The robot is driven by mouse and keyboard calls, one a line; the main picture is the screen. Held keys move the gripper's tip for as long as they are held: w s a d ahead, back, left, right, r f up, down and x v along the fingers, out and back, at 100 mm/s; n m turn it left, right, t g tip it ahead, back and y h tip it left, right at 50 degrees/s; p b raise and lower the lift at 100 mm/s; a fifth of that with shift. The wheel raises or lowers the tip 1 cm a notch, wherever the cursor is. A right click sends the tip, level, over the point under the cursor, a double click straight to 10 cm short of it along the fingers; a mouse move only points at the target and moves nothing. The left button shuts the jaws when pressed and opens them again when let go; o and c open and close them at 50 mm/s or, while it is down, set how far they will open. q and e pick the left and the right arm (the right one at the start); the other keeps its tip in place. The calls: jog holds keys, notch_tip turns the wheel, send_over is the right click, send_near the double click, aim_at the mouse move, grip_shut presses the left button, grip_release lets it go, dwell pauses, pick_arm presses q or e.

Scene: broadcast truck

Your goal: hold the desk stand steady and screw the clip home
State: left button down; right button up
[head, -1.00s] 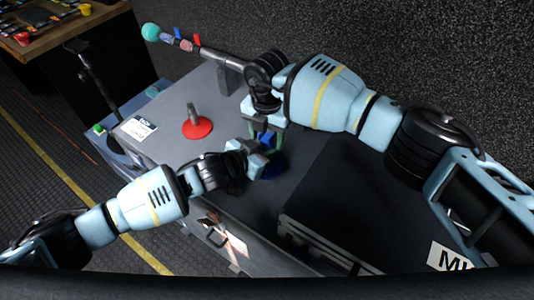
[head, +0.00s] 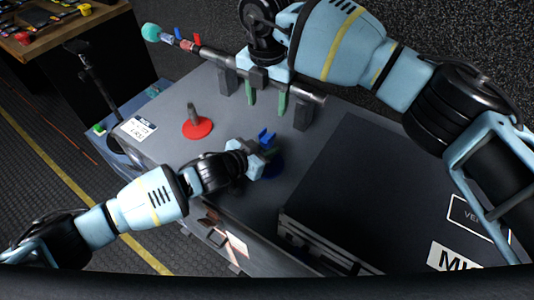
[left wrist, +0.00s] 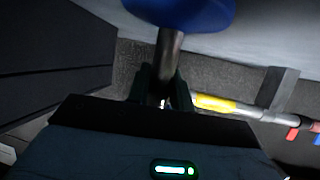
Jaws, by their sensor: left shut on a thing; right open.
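The blue desk stand is mostly hidden behind my left gripper in the head view. Its dark blue base (head: 277,168) rests on the grey top, and a blue clip (head: 266,137) shows at its upper end. In the left wrist view its metal post (left wrist: 169,55) runs from the blue base (left wrist: 185,10) down between the fingers. My left gripper (head: 256,160) is shut on this post. My right gripper (head: 267,98) is open and empty, with its green fingers apart, above and behind the clip. Whether the clip is fully seated is hidden.
A second stand with a red base (head: 197,128) is to the left on the grey top (head: 170,105). A pole with coloured bands (head: 205,50) lies in dark holders along the back. A large black case (head: 370,190) takes up the right side. A white card (head: 139,128) lies at the left.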

pick_arm(q)
jog(key=c, duration=1.2)
grip_release()
jog(key=shift+o, duration=0.2)
jog(key=shift+a, duration=0.1)
jog(key=p+v, duration=0.1)
jog(key=v, duration=0.6)
jog(key=shift+s+a, duration=0.2)
jog(key=shift+s, duration=0.1)
pick_arm(e)
notch_tip(320, 180, up, 3)
jog(key=shift+f, duration=0.15)
pick_arm(q)
jog(key=shift+r, duration=0.1)
